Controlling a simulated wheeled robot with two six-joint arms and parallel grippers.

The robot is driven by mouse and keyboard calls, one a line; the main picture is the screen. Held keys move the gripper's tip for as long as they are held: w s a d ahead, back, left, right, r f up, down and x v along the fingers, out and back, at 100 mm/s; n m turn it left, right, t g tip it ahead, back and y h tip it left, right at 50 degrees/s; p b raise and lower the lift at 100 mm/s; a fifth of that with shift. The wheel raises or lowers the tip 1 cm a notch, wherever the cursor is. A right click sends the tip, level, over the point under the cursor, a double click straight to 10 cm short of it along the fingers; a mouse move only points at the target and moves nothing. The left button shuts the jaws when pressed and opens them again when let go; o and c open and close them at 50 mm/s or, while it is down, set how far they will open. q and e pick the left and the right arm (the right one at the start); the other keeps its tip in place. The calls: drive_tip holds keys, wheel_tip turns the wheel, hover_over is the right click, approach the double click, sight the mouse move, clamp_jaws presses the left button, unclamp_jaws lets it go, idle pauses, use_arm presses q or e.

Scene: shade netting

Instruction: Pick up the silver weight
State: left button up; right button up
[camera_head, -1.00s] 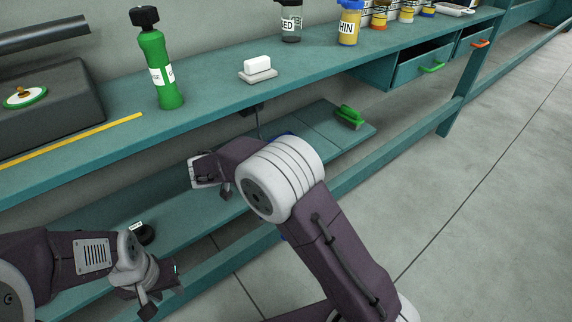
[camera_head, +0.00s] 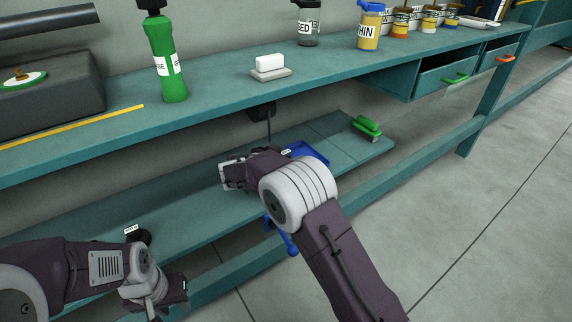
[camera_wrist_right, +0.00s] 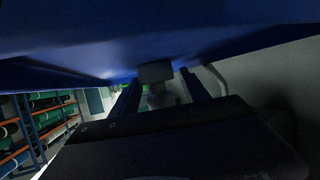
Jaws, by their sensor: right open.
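No silver weight can be made out for certain. In the right wrist view, a small grey block (camera_wrist_right: 155,72) shows beyond and between the fingers, under a large blue surface (camera_wrist_right: 90,45); I cannot tell whether it is the weight. My right gripper (camera_wrist_right: 160,90) is open, its two dark fingers apart. In the head view, my right arm reaches over the lower shelf (camera_head: 205,212), and its gripper (camera_head: 232,175) is partly hidden. My left gripper (camera_head: 172,295) is low at the left near the shelf's front; its jaw opening is unclear.
A blue tray (camera_head: 310,152) and green brush (camera_head: 367,127) lie on the lower shelf. A dark round object (camera_head: 140,236) with a label sits at its left. The upper bench (camera_head: 215,90) holds a green bottle (camera_head: 167,60) and white block (camera_head: 270,62). Open floor lies right.

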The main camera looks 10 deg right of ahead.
drive_tip(key=shift+w+d, duration=0.15)
drive_tip(key=shift+d, duration=0.05)
clamp_jaws()
drive_tip(key=shift+r+p, duration=0.35)
drive_tip(key=shift+r, duration=0.2)
wheel_tip(320, 180, up, 3)
drive_tip(key=shift+r+p, duration=0.1)
drive_tip(key=shift+p, duration=0.65)
drive_tip(key=s+d+r+p, duration=0.1)
drive_tip(key=s+d+r, duration=0.5)
drive_tip(key=s, duration=0.4)
drive_tip(key=shift+d+r, duration=0.15)
drive_tip(key=shift+r, duration=0.25)
